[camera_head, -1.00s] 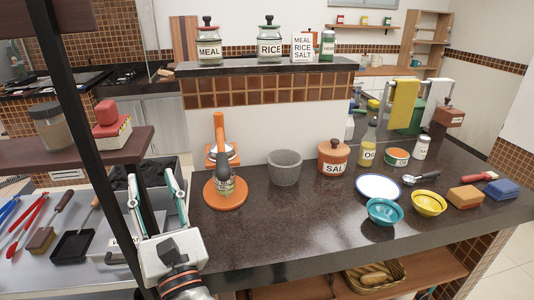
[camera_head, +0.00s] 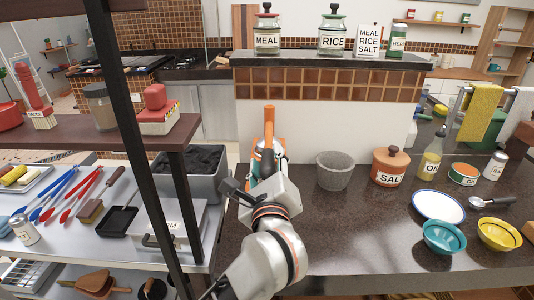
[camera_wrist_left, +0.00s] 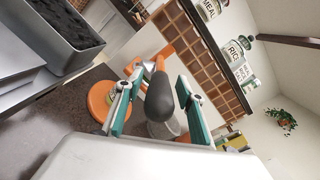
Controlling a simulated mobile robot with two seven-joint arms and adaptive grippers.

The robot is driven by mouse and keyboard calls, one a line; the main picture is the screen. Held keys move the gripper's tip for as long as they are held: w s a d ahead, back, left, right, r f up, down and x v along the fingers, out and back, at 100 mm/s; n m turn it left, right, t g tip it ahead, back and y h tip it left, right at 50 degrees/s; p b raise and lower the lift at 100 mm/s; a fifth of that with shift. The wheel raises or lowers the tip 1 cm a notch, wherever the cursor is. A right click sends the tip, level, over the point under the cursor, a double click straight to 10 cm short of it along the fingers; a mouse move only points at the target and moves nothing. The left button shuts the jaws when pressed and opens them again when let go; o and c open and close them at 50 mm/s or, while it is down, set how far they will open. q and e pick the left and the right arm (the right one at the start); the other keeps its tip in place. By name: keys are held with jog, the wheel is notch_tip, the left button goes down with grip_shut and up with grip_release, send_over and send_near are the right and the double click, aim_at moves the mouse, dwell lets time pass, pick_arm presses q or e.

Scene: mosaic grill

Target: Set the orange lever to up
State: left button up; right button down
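The orange lever press shows in the head view as an orange upright (camera_head: 269,122) behind my left gripper (camera_head: 266,160), which hides most of it. In the left wrist view I see its round orange base (camera_wrist_left: 103,103) and the dark grey handle (camera_wrist_left: 160,98) of the orange lever. The handle points toward the wrist camera. My left gripper (camera_wrist_left: 155,103) is open, with its green-padded fingers on either side of the handle and a gap visible on both sides. My right gripper is not in view.
A grey stone bowl (camera_head: 334,171) stands just right of the press, with the salt pot (camera_head: 390,166) beyond it. A black-filled bin (camera_head: 209,181) and a dark shelf (camera_head: 110,136) are on the left. A tiled ledge with jars rises behind.

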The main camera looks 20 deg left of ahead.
aim_at(268, 149)
pick_arm(q)
jog(key=shift+x, duration=1.2)
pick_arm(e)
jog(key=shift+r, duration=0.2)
pick_arm(q)
grip_shut()
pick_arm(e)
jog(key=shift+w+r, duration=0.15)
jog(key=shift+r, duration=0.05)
